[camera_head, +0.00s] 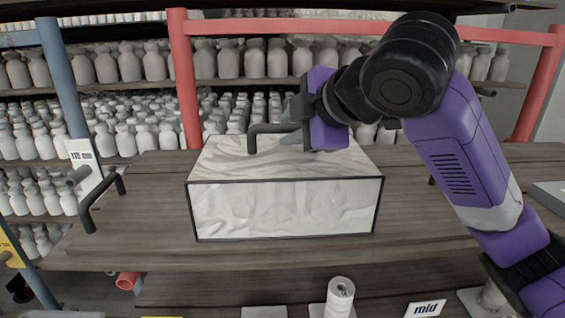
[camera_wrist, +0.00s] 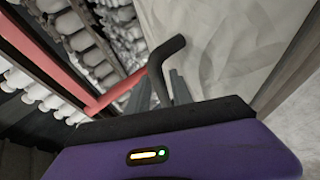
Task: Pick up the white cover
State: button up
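The white cover (camera_head: 285,208) is a box-like shape with a crumpled white surface and black edges. It stands on the wooden table, and its pale surface also shows in the wrist view (camera_wrist: 225,45). A dark bar handle (camera_head: 270,129) rises from its top. My gripper (camera_head: 292,138) is at the right end of this handle, above the cover's top. In the wrist view the handle (camera_wrist: 158,75) runs between the two grey fingers (camera_wrist: 160,88), close to both. I cannot tell whether they press on it. What is under the cover is hidden.
A second dark handle (camera_head: 103,203) stands on the table to the left. Shelves of pale bottles (camera_head: 130,62) and a red frame (camera_head: 186,80) are behind. A white roll (camera_head: 340,296) and a "mid" sign (camera_head: 427,309) are at the front. The table right of the cover is bare.

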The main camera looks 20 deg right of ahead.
jog(key=shift+w+f, duration=0.15)
jog(key=shift+w, duration=0.15)
grip_shut()
dwell(1.2)
